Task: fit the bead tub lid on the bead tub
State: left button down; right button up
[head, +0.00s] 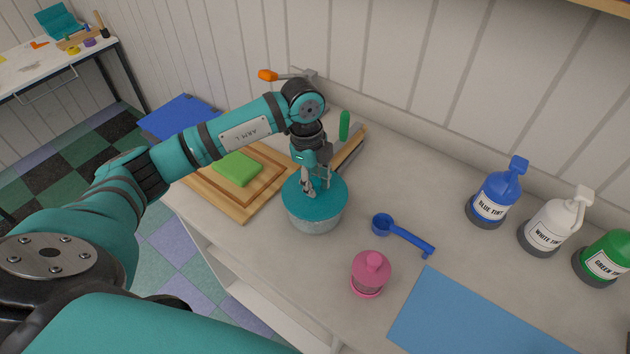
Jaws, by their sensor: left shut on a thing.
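The bead tub (313,223) is a round, greyish tub standing on the counter in the middle of the head view. The round teal bead tub lid (328,207) lies over its top and covers the opening. The lid looks about level; I cannot tell whether it is pressed fully down. My left gripper (317,190) points down at the lid's middle from above and is shut on it. The fingers hide the part they grip. My right gripper is not in view.
A wooden board (248,207) with a green sponge (237,168) lies left of the tub. A blue scoop (400,233) and pink jar (370,276) stand close on the right. Tint bottles (494,199) line the back right. A blue mat (470,318) lies at the front.

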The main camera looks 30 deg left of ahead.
pick_arm(q)
jog(key=shift+f+b, duration=0.45)
jog(key=shift+f, duration=0.2)
dwell(0.5)
jog(key=c, duration=0.7)
grip_release()
notch_tip(320, 180, up, 12)
jog(key=a, duration=0.1)
jog(key=shift+a, duration=0.3)
jog(key=shift+f, duration=0.1)
